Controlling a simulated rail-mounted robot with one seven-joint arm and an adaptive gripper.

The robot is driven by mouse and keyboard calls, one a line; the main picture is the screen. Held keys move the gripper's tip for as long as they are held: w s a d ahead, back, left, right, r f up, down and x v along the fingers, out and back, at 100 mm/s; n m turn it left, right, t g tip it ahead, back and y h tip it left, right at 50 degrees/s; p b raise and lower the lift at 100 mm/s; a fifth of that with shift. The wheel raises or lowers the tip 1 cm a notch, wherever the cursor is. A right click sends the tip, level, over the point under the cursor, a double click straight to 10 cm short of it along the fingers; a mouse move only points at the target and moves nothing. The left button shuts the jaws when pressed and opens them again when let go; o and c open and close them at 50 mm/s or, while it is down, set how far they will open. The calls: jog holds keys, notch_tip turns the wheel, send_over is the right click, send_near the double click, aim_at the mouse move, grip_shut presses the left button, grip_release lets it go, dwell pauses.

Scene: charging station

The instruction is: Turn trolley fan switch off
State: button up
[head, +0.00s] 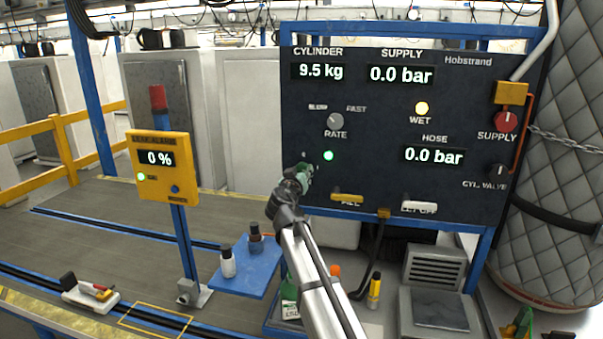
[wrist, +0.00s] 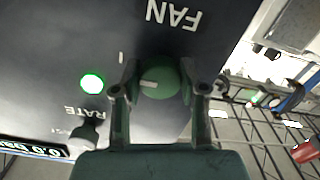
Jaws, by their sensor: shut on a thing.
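The fan switch is a round green knob (wrist: 158,72) with a pale pointer mark, on the dark panel (head: 360,180). The upside-down label FAN (wrist: 174,14) shows beside it in the wrist view. The pointer mark lies towards the left of that view. My gripper (wrist: 158,88) has one finger on each side of the knob and is shut on it. In the head view, my gripper (head: 302,176) is at the panel's lower left and hides most of the knob. A lit green lamp (head: 328,155) is close by; it also shows in the wrist view (wrist: 91,83).
The rate knob (head: 335,121) is above the lamp. Below are a yellow fill lever (head: 347,197) and a white lever (head: 419,206). A yellow 0 % box (head: 162,165) stands left on a blue post. Bottles and a blue tray (head: 245,277) are lower down.

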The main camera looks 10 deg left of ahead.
jog(key=shift+n+b, duration=0.4)
jog(key=n+b, duration=0.1)
jog(key=n, duration=0.3)
jog(key=n+b, duration=0.1)
jog(key=n, duration=0.7)
jog(key=shift+d+r+n+b, duration=0.15)
jog(key=shift+r+n+b, duration=0.15)
jog(key=shift+b, duration=0.1)
jog(key=shift+n+p, duration=0.75)
jog(key=shift+n, duration=1.55)
jog(key=o, duration=1.1)
jog(key=shift+o, duration=0.2)
